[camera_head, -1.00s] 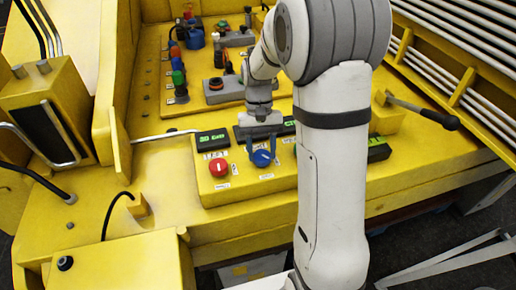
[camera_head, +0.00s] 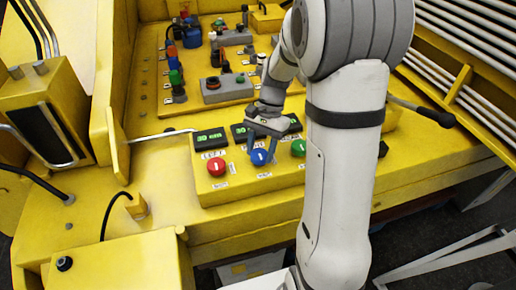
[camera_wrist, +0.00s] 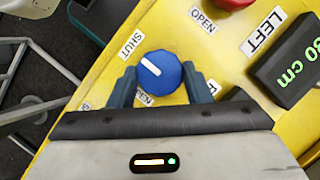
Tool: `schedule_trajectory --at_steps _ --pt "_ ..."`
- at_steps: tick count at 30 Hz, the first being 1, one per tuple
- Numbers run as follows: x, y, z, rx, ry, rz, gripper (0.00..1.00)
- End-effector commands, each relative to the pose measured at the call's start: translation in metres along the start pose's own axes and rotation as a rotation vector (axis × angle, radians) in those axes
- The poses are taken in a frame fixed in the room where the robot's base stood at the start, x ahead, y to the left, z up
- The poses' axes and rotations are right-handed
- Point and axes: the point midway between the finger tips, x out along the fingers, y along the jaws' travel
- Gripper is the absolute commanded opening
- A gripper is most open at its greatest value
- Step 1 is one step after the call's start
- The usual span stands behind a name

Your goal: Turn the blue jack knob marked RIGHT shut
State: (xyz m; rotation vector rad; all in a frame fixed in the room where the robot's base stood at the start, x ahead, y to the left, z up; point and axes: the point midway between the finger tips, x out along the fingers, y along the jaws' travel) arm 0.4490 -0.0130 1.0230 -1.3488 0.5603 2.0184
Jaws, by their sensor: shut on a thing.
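The blue knob (camera_head: 259,158) sits on the front of the yellow control panel, between a red knob (camera_head: 217,168) and a green knob (camera_head: 299,148). My gripper (camera_head: 262,152) reaches down onto the blue knob, with one finger on each side. In the wrist view the blue knob (camera_wrist: 160,72) is between the fingers of my gripper (camera_wrist: 160,84), and its white mark points up-left, toward the SHUT label (camera_wrist: 131,45). An OPEN label (camera_wrist: 144,98) is partly hidden below the knob. The knob's own side label is not readable.
Dark displays with green digits (camera_head: 210,139) stand behind the knobs. A LEFT label (camera_wrist: 262,31) lies near one display (camera_wrist: 291,66) in the wrist view. A dark-handled lever (camera_head: 437,116) is at the right. Valves and more knobs stand on the panel behind.

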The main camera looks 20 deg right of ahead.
Motion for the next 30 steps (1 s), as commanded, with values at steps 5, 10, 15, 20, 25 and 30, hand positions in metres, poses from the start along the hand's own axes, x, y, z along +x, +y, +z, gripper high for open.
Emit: schedule_trajectory --at_steps 5,10,15,20,25,30 --pt "0.0038 0.0017 0.002 0.015 -0.011 0.001 0.22" --pt "0.0039 0.0016 0.002 0.015 -0.011 0.001 0.22" --pt "0.0039 0.0015 0.002 0.015 -0.011 0.002 0.46" --pt "0.0027 0.0009 0.0014 0.013 -0.007 -0.001 0.59" --pt "0.0016 0.0005 0.0009 0.013 -0.004 -0.003 0.66" --pt "-0.0003 0.0002 0.0005 0.013 -0.002 -0.004 0.66"
